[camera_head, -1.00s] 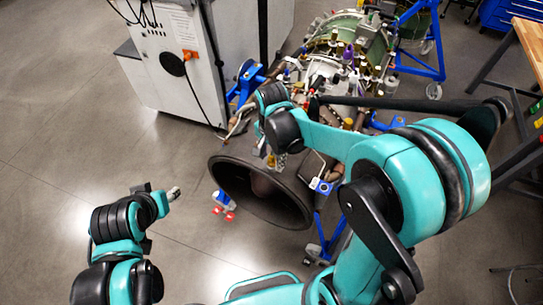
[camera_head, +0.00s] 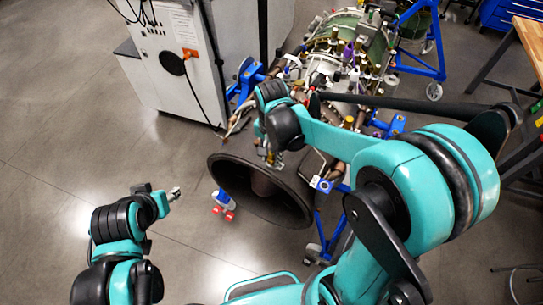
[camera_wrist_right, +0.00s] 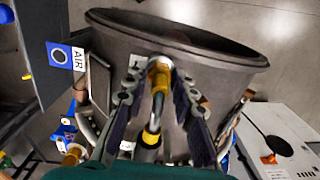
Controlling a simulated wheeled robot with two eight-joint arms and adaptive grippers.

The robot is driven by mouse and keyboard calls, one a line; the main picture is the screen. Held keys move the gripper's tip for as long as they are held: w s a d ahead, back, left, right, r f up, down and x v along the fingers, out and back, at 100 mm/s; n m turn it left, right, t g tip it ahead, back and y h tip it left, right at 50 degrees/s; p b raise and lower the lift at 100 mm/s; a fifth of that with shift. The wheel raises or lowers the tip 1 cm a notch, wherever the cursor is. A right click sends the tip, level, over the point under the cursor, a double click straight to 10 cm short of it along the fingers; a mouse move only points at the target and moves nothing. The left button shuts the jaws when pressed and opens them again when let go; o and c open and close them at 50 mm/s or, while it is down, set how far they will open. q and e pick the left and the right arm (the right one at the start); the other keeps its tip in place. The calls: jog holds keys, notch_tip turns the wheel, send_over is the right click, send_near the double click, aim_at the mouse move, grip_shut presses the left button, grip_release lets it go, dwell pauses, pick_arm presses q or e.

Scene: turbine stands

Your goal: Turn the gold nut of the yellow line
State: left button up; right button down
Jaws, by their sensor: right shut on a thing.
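In the right wrist view, a gold nut (camera_wrist_right: 159,66) sits on a thin metal pipe in front of the dark exhaust cone. A yellow band (camera_wrist_right: 151,138) marks the pipe nearer to me. My right gripper (camera_wrist_right: 160,88) has one finger on each side of the nut and is shut on it. In the head view my right gripper (camera_head: 272,157) reaches down at the cone's far rim, and the nut is too small to make out there. My left gripper (camera_head: 175,193) is away from the turbine, over the floor at the lower left; its finger gap is unclear.
The dark cone (camera_head: 235,177) lies just below my right gripper. The turbine (camera_head: 345,45) on its blue stand (camera_head: 425,66) is behind. A grey cabinet (camera_head: 175,70) stands at the back left. Floor on the left is clear.

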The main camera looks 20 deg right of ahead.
jog(key=shift+n+b, duration=0.75)
jog(key=shift+n, duration=1.05)
jog(key=c, duration=1.2)
grip_release()
jog(key=shift+r, duration=0.1)
notch_tip(320, 180, up, 12)
jog(key=shift+f, duration=0.1)
jog(key=shift+c, duration=0.5)
